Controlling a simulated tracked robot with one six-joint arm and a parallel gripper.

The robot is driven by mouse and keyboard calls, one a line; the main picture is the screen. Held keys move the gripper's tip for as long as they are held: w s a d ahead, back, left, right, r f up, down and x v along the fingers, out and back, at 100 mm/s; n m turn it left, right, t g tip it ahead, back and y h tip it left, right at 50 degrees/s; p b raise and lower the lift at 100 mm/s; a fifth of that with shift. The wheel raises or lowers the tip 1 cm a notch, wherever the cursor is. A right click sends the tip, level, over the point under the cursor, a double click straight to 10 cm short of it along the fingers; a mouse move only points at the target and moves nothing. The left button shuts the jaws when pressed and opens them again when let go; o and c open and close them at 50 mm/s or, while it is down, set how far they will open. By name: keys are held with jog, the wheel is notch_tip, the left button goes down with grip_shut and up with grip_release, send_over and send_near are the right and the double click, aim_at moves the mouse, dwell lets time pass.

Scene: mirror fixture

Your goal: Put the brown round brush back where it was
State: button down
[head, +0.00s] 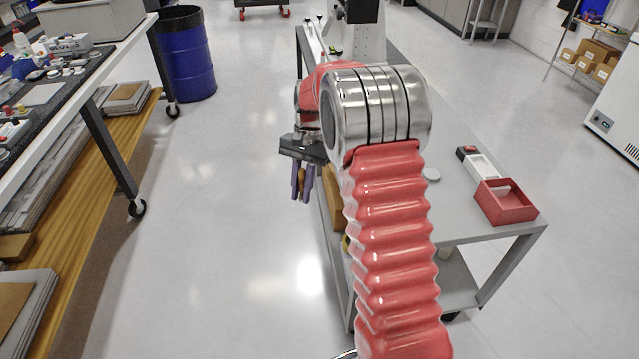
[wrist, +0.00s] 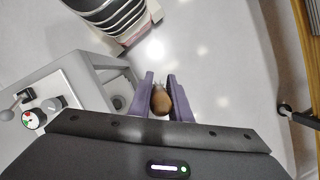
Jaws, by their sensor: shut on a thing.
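My gripper (head: 303,183) is shut on the brown round brush (wrist: 161,100). In the wrist view the brush shows as a brown rounded end between the two purple fingers (wrist: 159,95). In the head view a small brown part of the brush (head: 301,181) shows between the fingers, which point down. My gripper hangs over the floor just left of the grey cart (head: 478,237), apart from it. The rest of the brush is hidden by the fingers. I cannot tell which spot the brush came from.
A red open box (head: 505,203) and a white item with a dark red end (head: 480,163) lie on the cart's right side. A workbench (head: 85,85) with many small parts stands at the left, with a blue bin (head: 186,60) behind it. The floor between is clear.

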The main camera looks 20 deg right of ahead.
jog(key=s+a+n+g+h, duration=0.1)
jog(key=a+n+h, duration=0.1)
jog(key=a+n, duration=0.5)
jog(key=shift+s+a+n, duration=0.15)
jog(key=shift+a+n, duration=0.15)
jog(key=shift+n, duration=1)
jog(key=shift+f, duration=0.1)
